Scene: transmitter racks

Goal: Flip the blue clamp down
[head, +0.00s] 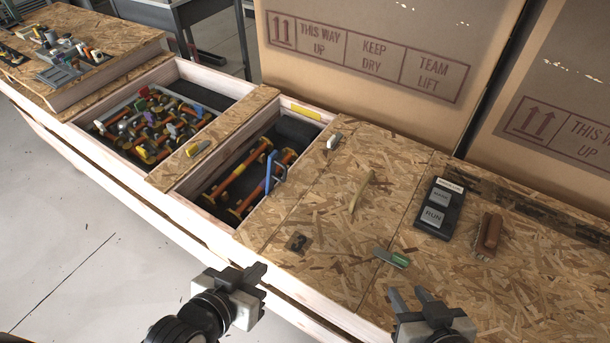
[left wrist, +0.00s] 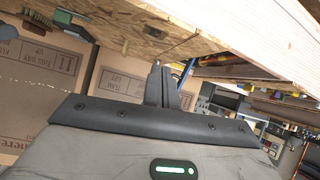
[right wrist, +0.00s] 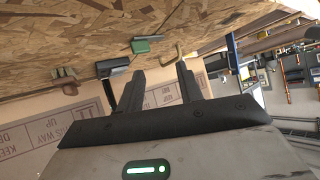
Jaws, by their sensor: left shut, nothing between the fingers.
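The blue clamp (head: 271,171) stands up in the right-hand bin, with its blue handle raised above an orange bar. A blue piece that looks like it shows in the right wrist view (right wrist: 231,50). My left gripper (head: 259,272) is shut and empty, in front of the workbench's front edge, apart from the clamp. Its closed fingers show in the left wrist view (left wrist: 158,80). My right gripper (head: 412,294) is open and empty near the bench's front edge, right of the clamp. Its spread fingers show in the right wrist view (right wrist: 160,82).
The right-hand bin (head: 230,217) has wooden walls and also holds a yellow-handled orange bar clamp (head: 236,172). The left bin holds many coloured clamps. On the board lie a green-handled tool (head: 392,257), a button box (head: 439,208) and a brush (head: 488,235). Large cardboard boxes (head: 370,100) stand behind.

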